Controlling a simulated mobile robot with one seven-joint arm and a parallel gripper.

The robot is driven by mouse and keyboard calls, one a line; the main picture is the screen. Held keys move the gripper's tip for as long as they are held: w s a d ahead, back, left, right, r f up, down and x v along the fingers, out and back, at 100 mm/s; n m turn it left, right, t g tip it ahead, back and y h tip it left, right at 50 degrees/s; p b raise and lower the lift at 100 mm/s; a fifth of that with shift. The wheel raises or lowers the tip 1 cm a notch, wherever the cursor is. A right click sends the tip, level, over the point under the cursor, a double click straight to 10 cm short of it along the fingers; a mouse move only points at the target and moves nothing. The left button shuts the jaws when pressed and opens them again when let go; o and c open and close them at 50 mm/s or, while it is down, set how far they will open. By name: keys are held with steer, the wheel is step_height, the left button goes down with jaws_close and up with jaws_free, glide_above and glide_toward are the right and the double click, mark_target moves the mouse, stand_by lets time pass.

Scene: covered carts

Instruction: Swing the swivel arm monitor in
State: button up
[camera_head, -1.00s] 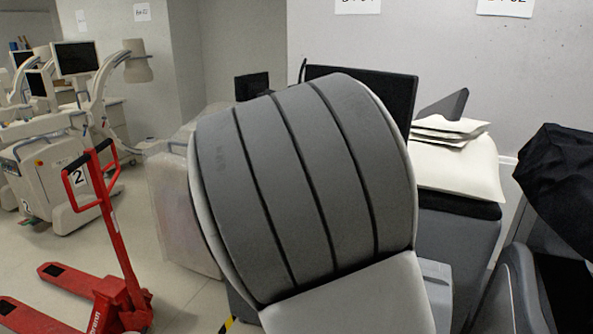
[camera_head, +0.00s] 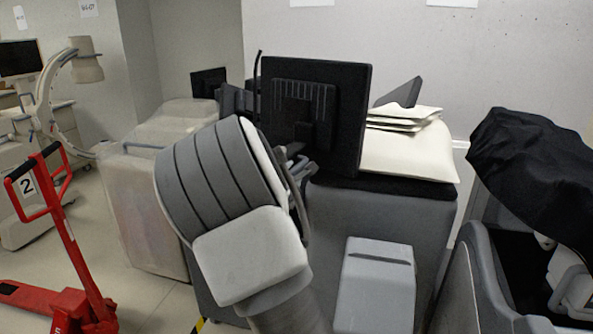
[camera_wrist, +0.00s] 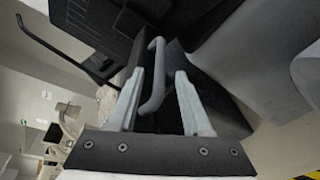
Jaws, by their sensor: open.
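The swivel arm monitor (camera_head: 348,120) stands upright above a dark grey cart in the head view, its black, vented back facing me. Its dark ribbed back (camera_wrist: 85,22) also fills the upper left of the wrist view. A grey curved handle (camera_wrist: 157,88) shows in the wrist view near the monitor's back. My gripper (camera_wrist: 158,72) is open, with the handle between its two pale fingers. I cannot tell whether either finger touches it. In the head view my grey arm hides most of the gripper and the monitor's lower left.
White folded pads (camera_head: 415,150) lie on the cart (camera_head: 425,225) right of the monitor. A black-draped cart (camera_head: 540,165) stands at the right. A plastic-covered cart (camera_head: 150,215) and a red pallet jack (camera_head: 70,240) are at the left, with bare floor between them.

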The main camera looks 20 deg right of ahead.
mark_target(296, 170)
steer(key=shift+x, duration=3.05)
jaws_close()
